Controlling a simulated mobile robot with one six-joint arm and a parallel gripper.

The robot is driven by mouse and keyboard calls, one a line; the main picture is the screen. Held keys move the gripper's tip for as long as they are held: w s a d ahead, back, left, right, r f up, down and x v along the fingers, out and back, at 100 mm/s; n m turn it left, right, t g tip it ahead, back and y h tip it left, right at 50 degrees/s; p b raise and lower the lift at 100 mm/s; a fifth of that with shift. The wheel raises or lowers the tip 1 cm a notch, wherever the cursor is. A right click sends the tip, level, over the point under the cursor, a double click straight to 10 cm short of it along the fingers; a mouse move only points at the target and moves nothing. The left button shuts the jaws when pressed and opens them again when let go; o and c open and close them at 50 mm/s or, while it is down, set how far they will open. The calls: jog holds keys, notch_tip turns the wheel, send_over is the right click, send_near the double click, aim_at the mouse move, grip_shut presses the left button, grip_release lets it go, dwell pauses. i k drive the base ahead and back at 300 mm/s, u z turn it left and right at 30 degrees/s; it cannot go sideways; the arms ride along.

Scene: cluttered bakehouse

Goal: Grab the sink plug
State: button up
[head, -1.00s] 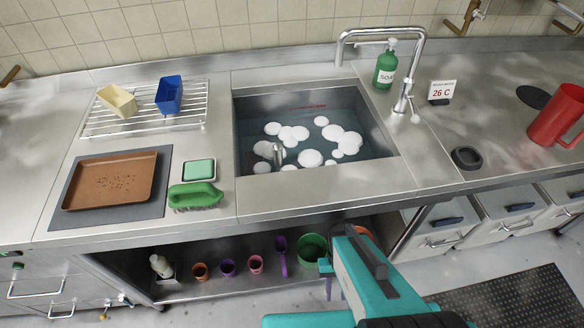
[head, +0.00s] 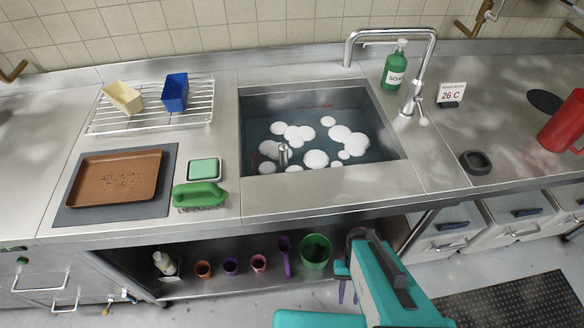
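The sink (head: 252,102) is set in the steel counter and holds water with several patches of white foam. A short metal upright piece (head: 283,155) stands out of the water at the sink's left front; whether it is the plug I cannot tell. A small dark round piece (head: 475,162) lies on the counter right of the sink and may be a plug. The sink's bottom is hidden by water and foam. My teal arm is below the counter's front edge, at the bottom of the view. My gripper's fingers cannot be made out.
A tall tap (head: 412,97) arches at the sink's back right, near a green soap bottle (head: 394,66). A green brush (head: 199,195), sponge (head: 204,169), brown tray (head: 120,177) and wire rack (head: 140,122) lie left. A red jug (head: 566,125) stands far right.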

aim_at(283, 148)
jog(key=z, duration=0.15)
jog(key=k, duration=1.3)
jog(key=u, duration=0.5)
jog(key=i, duration=1)
jog(key=u, duration=0.05)
